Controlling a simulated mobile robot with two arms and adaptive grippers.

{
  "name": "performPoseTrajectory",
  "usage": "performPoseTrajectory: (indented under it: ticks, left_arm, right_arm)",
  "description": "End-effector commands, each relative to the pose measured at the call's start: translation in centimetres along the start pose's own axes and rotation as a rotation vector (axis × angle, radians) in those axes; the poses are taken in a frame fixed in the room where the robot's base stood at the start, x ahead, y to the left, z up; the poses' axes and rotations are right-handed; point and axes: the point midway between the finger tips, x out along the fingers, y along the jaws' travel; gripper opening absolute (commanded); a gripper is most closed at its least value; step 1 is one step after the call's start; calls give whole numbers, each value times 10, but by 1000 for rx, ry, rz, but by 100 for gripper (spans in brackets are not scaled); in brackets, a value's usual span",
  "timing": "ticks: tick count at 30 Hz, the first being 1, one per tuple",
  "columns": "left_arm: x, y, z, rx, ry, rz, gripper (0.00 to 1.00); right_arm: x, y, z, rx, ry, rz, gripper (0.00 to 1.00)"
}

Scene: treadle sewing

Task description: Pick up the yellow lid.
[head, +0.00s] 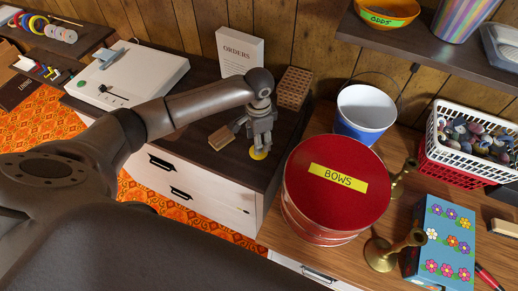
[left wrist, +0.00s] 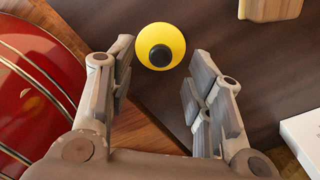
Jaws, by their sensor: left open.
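The yellow lid (left wrist: 177,40) is a small round disc with a black knob in its middle. It lies on the dark brown top of the white drawer cabinet, near its right end. In the head view only part of the lid (head: 258,154) shows below my left gripper (head: 259,143). In the left wrist view my left gripper (left wrist: 158,92) is open, with its two fingers apart and nothing between them. The lid shows ahead of the gap between the fingertips, nearer the left finger. My right gripper is not in view.
A big red tin labelled BOWS (head: 327,205) stands close to the right of the lid. A wooden block (head: 221,138) lies left of my gripper. A perforated brown block (head: 294,88) and an ORDERS sign (head: 239,54) stand behind. A white and blue bucket (head: 365,112) stands at the back right.

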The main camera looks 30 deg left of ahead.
Motion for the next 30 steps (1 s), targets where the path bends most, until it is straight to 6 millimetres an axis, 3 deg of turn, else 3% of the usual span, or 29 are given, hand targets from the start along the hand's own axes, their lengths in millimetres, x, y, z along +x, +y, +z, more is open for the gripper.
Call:
performPoseTrajectory:
  ticks: [7, 16, 26, 30]
  left_arm:
    - [35, 0, 0, 0, -3, 1, 47]
    - [40, 0, 0, 0, -1, 0, 45]
    - [39, 0, 0, 0, -1, 0, 4]
    - [39, 0, 0, 0, -1, 0, 3]
  right_arm:
    - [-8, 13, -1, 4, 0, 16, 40]
    - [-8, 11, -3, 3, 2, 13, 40]
    - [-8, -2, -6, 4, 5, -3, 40]
    - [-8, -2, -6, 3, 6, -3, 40]
